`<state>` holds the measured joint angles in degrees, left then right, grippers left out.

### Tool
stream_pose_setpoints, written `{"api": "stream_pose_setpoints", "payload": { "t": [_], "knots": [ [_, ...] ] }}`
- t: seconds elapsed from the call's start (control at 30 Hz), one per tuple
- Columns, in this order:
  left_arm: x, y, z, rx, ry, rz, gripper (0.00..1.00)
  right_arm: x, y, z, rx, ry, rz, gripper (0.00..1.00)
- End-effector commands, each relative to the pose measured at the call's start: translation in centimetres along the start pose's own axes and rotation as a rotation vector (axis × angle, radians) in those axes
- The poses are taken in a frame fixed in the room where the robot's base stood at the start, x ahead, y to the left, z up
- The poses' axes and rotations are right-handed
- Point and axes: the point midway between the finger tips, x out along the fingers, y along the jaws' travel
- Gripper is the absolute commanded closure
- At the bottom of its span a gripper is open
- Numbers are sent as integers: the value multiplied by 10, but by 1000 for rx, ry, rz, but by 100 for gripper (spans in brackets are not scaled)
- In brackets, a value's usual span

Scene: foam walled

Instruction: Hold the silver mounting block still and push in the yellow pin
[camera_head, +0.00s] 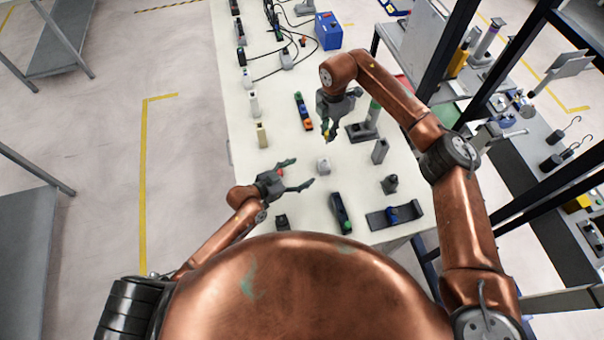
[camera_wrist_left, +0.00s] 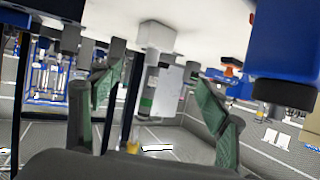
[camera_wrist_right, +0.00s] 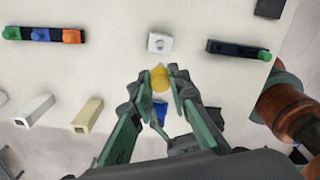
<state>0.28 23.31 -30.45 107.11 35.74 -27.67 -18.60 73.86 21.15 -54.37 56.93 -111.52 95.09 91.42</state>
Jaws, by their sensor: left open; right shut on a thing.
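The silver mounting block (camera_head: 323,166) stands on the pale table; the right wrist view shows a round hole in the block's top (camera_wrist_right: 160,43). My left gripper (camera_head: 299,173) is open just left of the block and apart from it. In the left wrist view the block (camera_wrist_left: 156,38) shows between the open, green-padded fingers (camera_wrist_left: 158,93). My right gripper (camera_head: 329,126) is shut on the yellow pin (camera_wrist_right: 160,79), which also shows in the head view (camera_head: 327,134). The pin is beyond the block in the head view and apart from it.
A rail with coloured pegs (camera_head: 303,111) lies left of my right gripper. A grey post (camera_head: 380,151) and a small grey block (camera_head: 389,184) stand right of the mounting block. A dark holder (camera_head: 340,212) and a grey tray (camera_head: 417,210) are nearer me.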

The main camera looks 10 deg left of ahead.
Motion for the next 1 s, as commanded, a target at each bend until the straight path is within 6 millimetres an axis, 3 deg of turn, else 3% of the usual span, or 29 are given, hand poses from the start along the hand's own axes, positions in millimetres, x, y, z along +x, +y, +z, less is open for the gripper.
{"api": "stream_pose_setpoints", "payload": {
  "t": [0.1,0.27,0.73,1.0],
  "knots": [
    [4,11,0,-15,0,17,31,0,0,0,0,0,0,100],
    [20,13,1,-20,-1,20,31,0,0,0,0,0,0,100],
    [101,13,1,-17,-2,19,31,0,0,0,0,0,0,100],
    [120,14,1,-18,-1,18,31,0,0,0,0,0,0,100]
  ]
}}
